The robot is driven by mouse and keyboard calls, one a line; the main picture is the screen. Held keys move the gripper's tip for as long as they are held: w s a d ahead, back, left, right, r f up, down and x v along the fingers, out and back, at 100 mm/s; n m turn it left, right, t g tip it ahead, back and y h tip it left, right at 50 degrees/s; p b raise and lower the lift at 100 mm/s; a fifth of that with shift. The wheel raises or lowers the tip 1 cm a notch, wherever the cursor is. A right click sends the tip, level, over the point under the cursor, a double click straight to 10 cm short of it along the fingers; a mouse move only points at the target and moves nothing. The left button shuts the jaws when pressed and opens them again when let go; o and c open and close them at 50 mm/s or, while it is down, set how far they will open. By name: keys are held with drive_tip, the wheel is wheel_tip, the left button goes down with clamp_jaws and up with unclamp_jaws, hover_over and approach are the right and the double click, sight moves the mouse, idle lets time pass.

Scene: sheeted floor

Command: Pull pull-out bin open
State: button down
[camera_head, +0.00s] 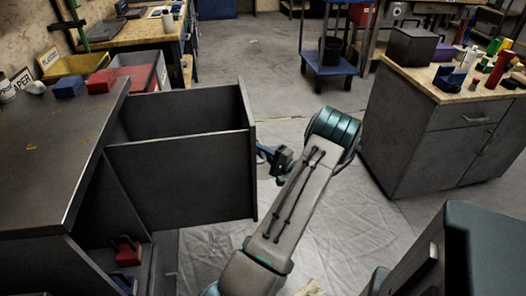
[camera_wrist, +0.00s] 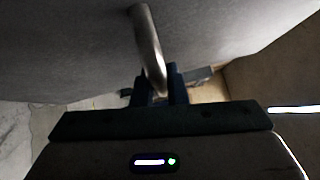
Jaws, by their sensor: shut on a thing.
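The pull-out bin (camera_head: 180,178) is a dark grey box that stands out to the right from the dark cabinet (camera_head: 40,180) in the head view. Its open top and inside show. My gripper (camera_head: 263,152) is at the bin's outer front face, partly hidden by my arm. In the wrist view my gripper (camera_wrist: 159,88) is shut on the bin's metal handle (camera_wrist: 147,45), a curved bar on the grey front (camera_wrist: 70,45). The handle is hidden in the head view.
A grey cabinet with a wooden top (camera_head: 440,135) stands at the right. A blue cart (camera_head: 328,65) stands at the back. Sheeted floor (camera_head: 215,250) lies below the bin. Red (camera_head: 127,252) and blue items sit low inside the cabinet.

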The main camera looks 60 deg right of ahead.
drive_tip(key=c, duration=1.5)
unclamp_jaws()
drive_tip(key=shift+o, duration=0.2)
drive_tip(key=shift+s, duration=0.1)
drive_tip(key=s+a+f+p, duration=0.1)
drive_tip(key=s+a+f, duration=0.1)
drive_tip(key=s, duration=1.1)
drive_tip(key=shift+s+p, duration=0.15)
drive_tip(key=shift+p, duration=0.2)
drive_tip(key=shift+r, duration=0.1)
